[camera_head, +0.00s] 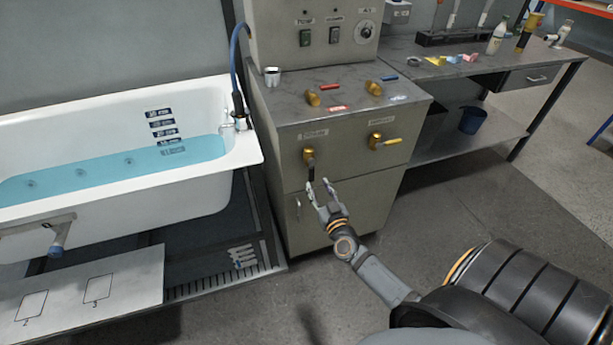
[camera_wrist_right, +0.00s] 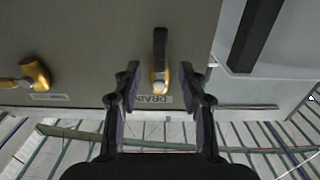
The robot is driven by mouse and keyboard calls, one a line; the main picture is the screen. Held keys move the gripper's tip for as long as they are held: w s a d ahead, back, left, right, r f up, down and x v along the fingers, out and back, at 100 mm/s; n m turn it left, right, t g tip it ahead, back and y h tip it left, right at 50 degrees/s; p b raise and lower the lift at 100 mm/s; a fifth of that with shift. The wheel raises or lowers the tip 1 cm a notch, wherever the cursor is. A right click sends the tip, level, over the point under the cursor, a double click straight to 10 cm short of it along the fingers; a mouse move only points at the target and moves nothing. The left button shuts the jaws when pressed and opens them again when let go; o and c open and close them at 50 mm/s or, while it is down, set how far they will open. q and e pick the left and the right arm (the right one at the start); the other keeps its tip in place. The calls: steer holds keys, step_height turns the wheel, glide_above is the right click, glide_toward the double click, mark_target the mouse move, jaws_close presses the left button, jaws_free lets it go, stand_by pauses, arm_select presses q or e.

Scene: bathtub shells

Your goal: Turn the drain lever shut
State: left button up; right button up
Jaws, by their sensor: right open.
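The drain lever (camera_head: 309,157) is a brass valve with a black handle on the front of the grey cabinet. Its handle hangs straight down. My right gripper (camera_head: 320,188) is open and just in front of and below the lever in the head view. In the right wrist view the lever (camera_wrist_right: 160,55) stands beyond and between the two spread fingers of my gripper (camera_wrist_right: 160,75). The fingers do not appear to touch it. A DRAIN label (camera_wrist_right: 153,99) shows beside its brass base. My left gripper is not in view.
A second brass valve with a yellow handle (camera_head: 384,141) sits to the right on the same cabinet front (camera_head: 350,165). The white bathtub (camera_head: 245,150) holds blue water at the left. Floor right of the cabinet is clear.

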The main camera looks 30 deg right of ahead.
mark_target(312, 175)
steer(key=b+x, duration=0.1)
steer(key=x, duration=0.5)
steer(key=shift+w+f, duration=0.1)
steer(key=shift+w, duration=0.5)
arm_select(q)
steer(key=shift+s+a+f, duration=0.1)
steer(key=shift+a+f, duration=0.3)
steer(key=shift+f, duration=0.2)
arm_select(e)
jaws_close()
